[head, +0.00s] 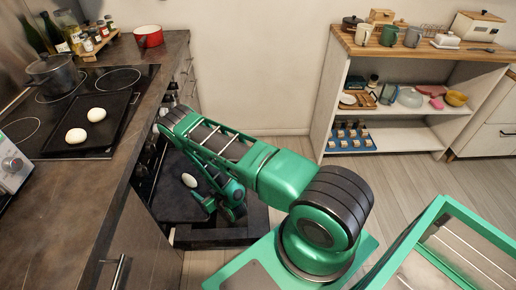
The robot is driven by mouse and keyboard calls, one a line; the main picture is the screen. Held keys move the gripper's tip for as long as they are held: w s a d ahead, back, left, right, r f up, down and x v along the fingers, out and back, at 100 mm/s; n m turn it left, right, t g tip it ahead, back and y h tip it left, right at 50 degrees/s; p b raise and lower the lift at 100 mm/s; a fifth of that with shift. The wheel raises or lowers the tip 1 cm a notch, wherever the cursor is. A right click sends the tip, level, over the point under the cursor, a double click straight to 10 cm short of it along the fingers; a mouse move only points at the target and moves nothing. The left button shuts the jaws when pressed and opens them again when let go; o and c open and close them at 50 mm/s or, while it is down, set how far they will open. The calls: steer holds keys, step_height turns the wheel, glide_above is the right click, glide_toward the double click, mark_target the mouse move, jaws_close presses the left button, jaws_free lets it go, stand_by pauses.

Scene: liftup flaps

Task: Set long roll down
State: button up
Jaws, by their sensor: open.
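A pale, oval roll (189,180) lies on a dark surface at the open oven, below the counter. It looks like the long roll. My gripper (206,203) is low in front of the oven, just below and to the right of this roll in the picture. It looks empty and apart from the roll, though its fingers are small and partly hidden by my arm. Two more pale rolls, one (97,115) farther back and one (76,136) nearer, rest on a black tray (112,122) on the stovetop.
The open oven door (215,232) juts into the floor space. A shelf unit (330,100) with dishes stands at the back right. The floor (395,190) before it is clear.

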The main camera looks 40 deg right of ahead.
steer(key=w+d+r+g+h, duration=0.1)
steer(key=w+d+r, duration=0.25)
steer(key=r, duration=0.35)
steer(key=w+d+r+g, duration=0.2)
steer(key=w+r, duration=0.3)
steer(key=r, duration=0.3)
steer(key=s+d+r+m+g+h, duration=0.15)
steer(key=d+r, duration=0.35)
steer(key=r, duration=0.5)
steer(key=s+d+r+m+g, duration=0.25)
steer(key=s+d+r, duration=0.25)
steer(key=s+r, duration=0.55)
steer(key=s+d+r+m+g, duration=0.1)
steer(key=s+d+r+g, duration=0.25)
steer(key=s+r, duration=0.7)
steer(key=s+a+r+m+g, duration=0.1)
steer(key=s+r, duration=0.2)
steer(key=s, duration=0.9)
steer(key=s+a+r+m+g, duration=0.1)
steer(key=s+r, duration=0.3)
steer(key=s, duration=0.8)
steer(key=shift+s+m+g+y, duration=0.25)
steer(key=shift+m+g+y, duration=0.1)
steer(key=shift+m+y, duration=0.1)
steer(key=shift+r, duration=0.1)
